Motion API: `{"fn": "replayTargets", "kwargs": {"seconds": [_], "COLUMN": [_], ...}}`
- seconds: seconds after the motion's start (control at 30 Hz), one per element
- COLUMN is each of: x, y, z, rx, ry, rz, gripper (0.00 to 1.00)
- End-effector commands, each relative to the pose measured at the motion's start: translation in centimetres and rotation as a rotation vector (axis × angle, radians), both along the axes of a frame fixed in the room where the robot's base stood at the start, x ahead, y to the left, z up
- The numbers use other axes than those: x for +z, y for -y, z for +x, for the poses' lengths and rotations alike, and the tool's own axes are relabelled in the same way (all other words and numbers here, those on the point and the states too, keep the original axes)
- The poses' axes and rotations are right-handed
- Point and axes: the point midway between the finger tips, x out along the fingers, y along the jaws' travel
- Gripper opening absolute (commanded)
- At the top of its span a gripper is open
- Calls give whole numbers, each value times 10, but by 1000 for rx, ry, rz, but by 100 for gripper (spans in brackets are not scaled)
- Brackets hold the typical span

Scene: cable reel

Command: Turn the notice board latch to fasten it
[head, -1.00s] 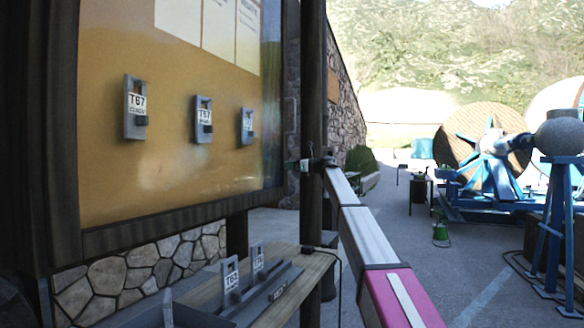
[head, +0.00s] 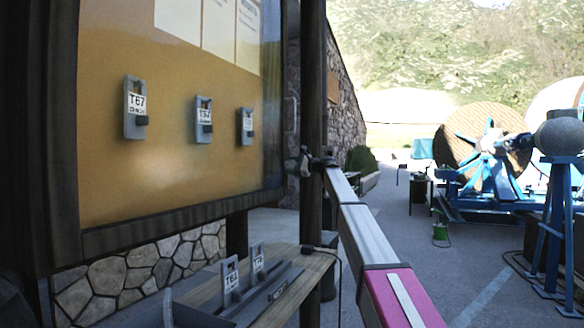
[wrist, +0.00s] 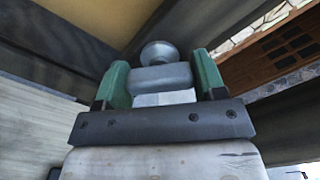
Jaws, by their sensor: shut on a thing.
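The notice board (head: 165,172) has a yellow-brown panel in a dark wooden frame and fills the left of the head view. My gripper (head: 304,163) is at the right post of the board, small and partly dark in the head view. In the wrist view my gripper (wrist: 161,70) has its two green fingers shut on the latch (wrist: 160,78), a grey block with a round knob at its far end. The latch sits between the fingers, close to the board's frame. In the head view I cannot make out the latch apart from the gripper.
Several grey tagged holders (head: 136,108) hang on the board. A wooden bench (head: 200,292) below carries a grey rail (head: 272,290) with tagged pieces. A blue cable reel stand (head: 487,165) is far right. The paved ground (head: 400,240) between is mostly clear.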

Motion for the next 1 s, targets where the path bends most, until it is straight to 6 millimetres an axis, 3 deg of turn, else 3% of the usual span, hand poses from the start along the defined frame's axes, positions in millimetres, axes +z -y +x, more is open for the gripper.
{"fn": "replayTargets", "kwargs": {"seconds": [0.5,1.0], "x": [0,-1], "y": [0,0], "z": [-1,-1], "rx": [2,2], "ry": [431,625], "rz": [-156,-227], "gripper": [40,40]}}
